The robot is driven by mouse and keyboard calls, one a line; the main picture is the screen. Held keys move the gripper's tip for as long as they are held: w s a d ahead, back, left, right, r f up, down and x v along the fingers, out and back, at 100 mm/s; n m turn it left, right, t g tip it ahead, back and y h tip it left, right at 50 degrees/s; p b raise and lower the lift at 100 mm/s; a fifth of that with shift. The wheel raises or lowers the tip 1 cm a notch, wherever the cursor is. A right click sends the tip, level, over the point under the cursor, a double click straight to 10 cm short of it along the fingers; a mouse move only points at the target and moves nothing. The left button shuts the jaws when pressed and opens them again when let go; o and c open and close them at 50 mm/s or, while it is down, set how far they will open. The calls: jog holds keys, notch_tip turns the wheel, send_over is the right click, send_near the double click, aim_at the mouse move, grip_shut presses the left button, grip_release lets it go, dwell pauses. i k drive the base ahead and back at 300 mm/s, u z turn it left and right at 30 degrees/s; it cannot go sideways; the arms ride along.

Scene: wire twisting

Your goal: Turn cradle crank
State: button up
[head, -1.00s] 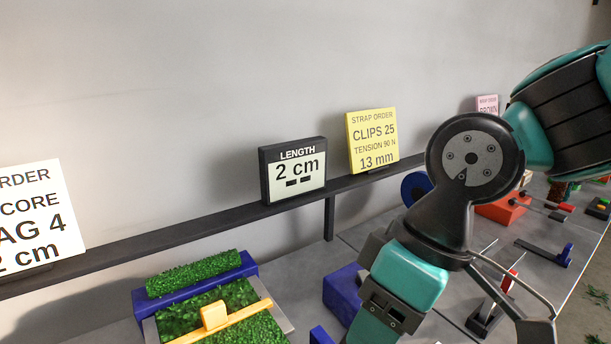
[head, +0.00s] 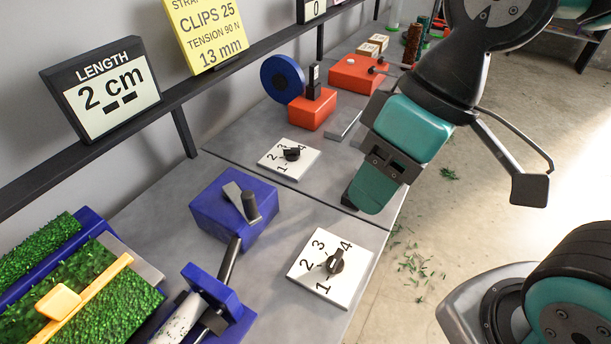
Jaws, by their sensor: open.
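A blue box (head: 222,212) with a grey flat arm and a dark upright knob, which looks like a crank (head: 250,206), stands on the grey table in the middle left. At the lower left is a blue cradle-like frame (head: 80,228) with green grassy bundles and a yellow-orange bar (head: 92,302) across them. A blue bracket (head: 222,292) with a dark rod and a pale cylinder is beside it. My gripper (head: 362,196) is open, above the table's right edge, to the right of the blue box and apart from it. Its fingers show nearly edge-on and seem empty.
Two white dial plates, the near one (head: 334,282) and the far one (head: 288,161), lie on the table. Orange blocks (head: 311,113) and a blue disc (head: 282,78) stand farther back. A rail (head: 30,187) carries signs, including "LENGTH 2 cm" (head: 104,92).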

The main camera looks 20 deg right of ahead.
aim_at(246, 202)
jog(key=z, duration=0.2)
jog(key=k, duration=0.9)
jog(key=u, duration=1)
jog(key=i, duration=0.5)
